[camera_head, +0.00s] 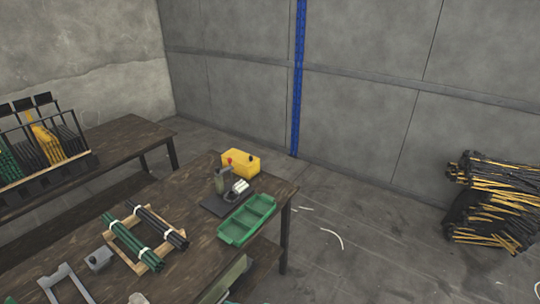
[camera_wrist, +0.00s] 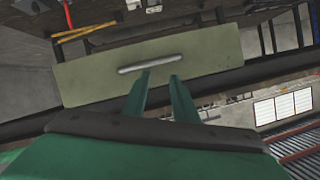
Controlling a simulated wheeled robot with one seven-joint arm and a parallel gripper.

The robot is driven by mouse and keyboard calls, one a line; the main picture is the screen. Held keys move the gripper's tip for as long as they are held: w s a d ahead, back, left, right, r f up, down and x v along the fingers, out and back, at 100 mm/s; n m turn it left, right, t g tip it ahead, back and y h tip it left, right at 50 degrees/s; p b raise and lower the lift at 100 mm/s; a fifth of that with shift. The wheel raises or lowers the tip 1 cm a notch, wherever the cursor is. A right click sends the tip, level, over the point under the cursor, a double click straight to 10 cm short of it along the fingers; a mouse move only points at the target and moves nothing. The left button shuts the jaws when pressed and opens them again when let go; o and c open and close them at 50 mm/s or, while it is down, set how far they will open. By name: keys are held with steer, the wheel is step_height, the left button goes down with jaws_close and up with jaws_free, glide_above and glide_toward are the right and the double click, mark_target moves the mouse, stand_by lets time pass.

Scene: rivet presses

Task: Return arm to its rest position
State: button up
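My gripper (camera_wrist: 161,76) shows in the wrist view as two green fingers with a clear gap between them. It is open, with nothing held between the fingers. The fingertips end close to a grey bar handle (camera_wrist: 150,64) on a pale olive panel (camera_wrist: 218,55). I cannot tell whether they touch the handle. In the head view my gripper cannot be made out. A pale olive-grey piece (camera_head: 224,281) shows below the front edge of the dark wooden table (camera_head: 190,283).
On the table stand a green tray (camera_head: 233,236), a small press (camera_head: 222,184), a yellow box (camera_head: 241,162) and green and black rod bundles (camera_head: 126,241) on a wooden rack. A second table (camera_head: 135,137) stands at left. Bundled rods (camera_head: 492,204) lie at right. The floor between is mostly clear.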

steer(key=s+d+f+m+t+h, duration=0.2)
steer(key=s+d+f+m+h, duration=0.15)
steer(key=s+f, duration=0.55)
steer(key=s+d+r+m+t+h, duration=0.2)
steer(key=s+d+m+h, duration=0.3)
steer(key=s, duration=0.8)
steer(key=s+d+r+t+h, duration=0.2)
steer(key=s+r, duration=0.5)
steer(key=r, duration=0.5)
steer(key=s+d+r+t+h, duration=0.2)
steer(key=s+r, duration=0.6)
steer(key=r, duration=0.4)
steer(key=shift+d+r+t, duration=0.35)
steer(key=shift+d+t, duration=0.15)
steer(key=shift+d, duration=0.5)
steer(key=shift+n, duration=0.25)
